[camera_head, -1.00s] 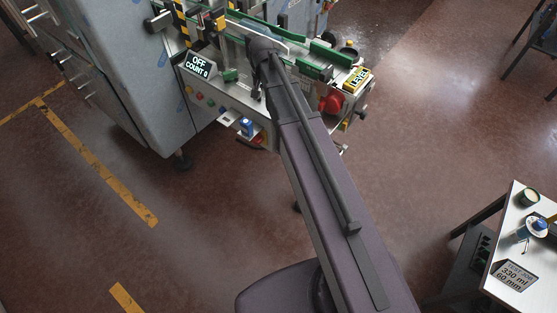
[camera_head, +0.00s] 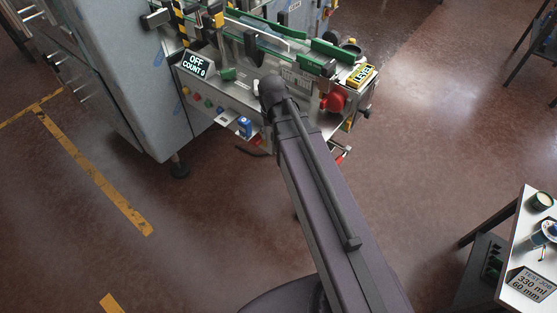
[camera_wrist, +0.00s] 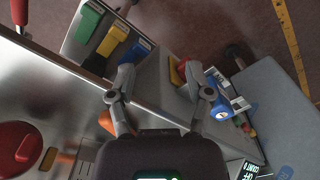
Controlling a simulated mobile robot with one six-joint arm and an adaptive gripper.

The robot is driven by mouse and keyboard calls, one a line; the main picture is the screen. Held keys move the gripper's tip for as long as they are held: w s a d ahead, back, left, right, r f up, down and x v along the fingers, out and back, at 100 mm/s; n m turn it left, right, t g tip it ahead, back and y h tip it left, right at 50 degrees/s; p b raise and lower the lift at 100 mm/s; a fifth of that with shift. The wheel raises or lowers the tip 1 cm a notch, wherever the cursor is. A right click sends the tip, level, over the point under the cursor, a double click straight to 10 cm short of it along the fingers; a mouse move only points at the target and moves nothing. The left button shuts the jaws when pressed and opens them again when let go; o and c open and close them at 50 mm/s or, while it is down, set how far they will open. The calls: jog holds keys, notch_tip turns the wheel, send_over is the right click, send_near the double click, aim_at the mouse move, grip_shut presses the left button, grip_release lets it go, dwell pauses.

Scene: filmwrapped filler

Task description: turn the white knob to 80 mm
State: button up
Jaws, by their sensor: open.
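In the head view, a small white piece (camera_head: 257,86) on the machine front, beside my arm's end, may be the white knob; it is partly hidden and I cannot read a setting on it. I cannot make out a white knob in the wrist view. My gripper (camera_wrist: 165,88) is open and empty in the wrist view, its two fingers spread over the machine's front edge. It is hidden behind my arm in the head view. The display (camera_head: 195,65) reads OFF, COUNT 0. The card (camera_head: 529,284) at lower right reads 330 ml, 60 mm.
A red knob (camera_head: 333,102) and a yellow LEVEL sign (camera_head: 361,76) stand at the machine's right end. A blue-labelled container (camera_wrist: 218,107) shows near the right finger. Green, yellow and blue blocks (camera_wrist: 112,38) lie beyond the left finger. A side table (camera_head: 522,235) stands right; the floor between is clear.

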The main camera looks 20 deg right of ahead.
jog(key=s+f+n+b, duration=0.1)
jog(key=s+f+b, duration=0.2)
jog(key=s, duration=0.3)
jog(key=shift+f+n, duration=0.3)
jog(key=shift+f, duration=0.15)
notch_tip(320, 180, up, 19)
jog(key=m+p, duration=0.2)
jog(key=p, duration=1.7)
send_over(256, 82)
jog(key=shift+s+r, duration=0.1)
jog(key=shift+r, duration=0.05)
notch_tip(256, 82, down, 14)
jog(key=b, duration=1.4)
jog(key=shift+r, duration=0.1)
grip_shut()
